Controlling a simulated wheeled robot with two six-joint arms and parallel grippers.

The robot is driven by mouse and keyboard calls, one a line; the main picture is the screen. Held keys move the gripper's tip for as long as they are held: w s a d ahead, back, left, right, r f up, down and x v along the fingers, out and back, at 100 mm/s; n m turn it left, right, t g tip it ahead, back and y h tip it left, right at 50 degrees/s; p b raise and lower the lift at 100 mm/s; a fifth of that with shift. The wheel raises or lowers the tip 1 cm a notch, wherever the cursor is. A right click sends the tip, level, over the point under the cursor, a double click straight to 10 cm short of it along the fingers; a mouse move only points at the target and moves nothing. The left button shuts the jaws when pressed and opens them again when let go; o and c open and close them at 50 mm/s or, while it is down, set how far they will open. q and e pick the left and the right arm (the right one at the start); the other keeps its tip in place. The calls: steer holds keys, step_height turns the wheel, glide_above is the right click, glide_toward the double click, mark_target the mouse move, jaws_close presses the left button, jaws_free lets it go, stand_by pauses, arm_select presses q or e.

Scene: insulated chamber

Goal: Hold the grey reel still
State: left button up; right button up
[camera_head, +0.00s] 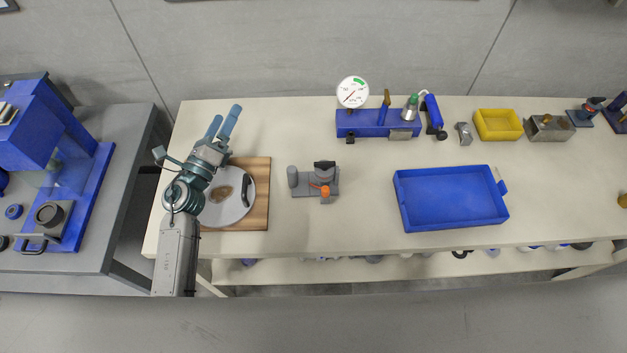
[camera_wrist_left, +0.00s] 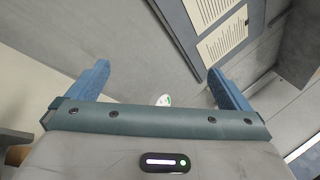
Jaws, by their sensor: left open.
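A small grey fixture (camera_head: 315,191) stands on the bench at the centre-left in the head view. It has a grey rounded part on its left, a dark part on top and an orange piece at the front. I cannot tell for sure which part is the grey reel. My left gripper (camera_head: 224,121) is open and empty, to the left of the fixture and apart from it, with its fingers pointing toward the back wall. In the left wrist view its two blue fingers (camera_wrist_left: 161,82) stand wide apart with nothing between them. My right gripper is not in view.
A blue tray (camera_head: 450,224), a blue gauge stand (camera_head: 362,124) and a yellow bin (camera_head: 498,126) are farther right. Bare bench lies between the fixture and the blue tray.

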arm_select(q)
steer(key=d+f+m+g+h, duration=0.2)
steer(key=d+m+g+h, duration=0.25)
steer(key=m, duration=0.35)
steer(key=m+g, duration=1.4)
glide_toward(295, 178)
steer(key=shift+t, duration=0.25)
steer(key=d, duration=0.2)
steer(key=w+d, duration=0.1)
steer(key=d, duration=0.1)
steer(key=shift+w+d+f, duration=0.1)
steer(key=shift+w+d, duration=0.1)
steer(key=shift+s+a+f+m+g+y, duration=0.1)
steer(key=shift+s+f+m+g+y, duration=0.25)
steer(key=shift+g, duration=0.25)
steer(key=shift+d+f, duration=0.4)
steer(key=shift+d, duration=0.05)
steer(key=x, duration=0.4)
steer(key=shift+d+f+b, duration=0.2)
steer(key=shift+d+b, duration=0.2)
steer(key=shift+b+x, duration=0.95)
steer(key=shift+x, duration=0.2)
steer(key=shift+b+x, duration=0.45)
steer(key=shift+x, duration=0.35)
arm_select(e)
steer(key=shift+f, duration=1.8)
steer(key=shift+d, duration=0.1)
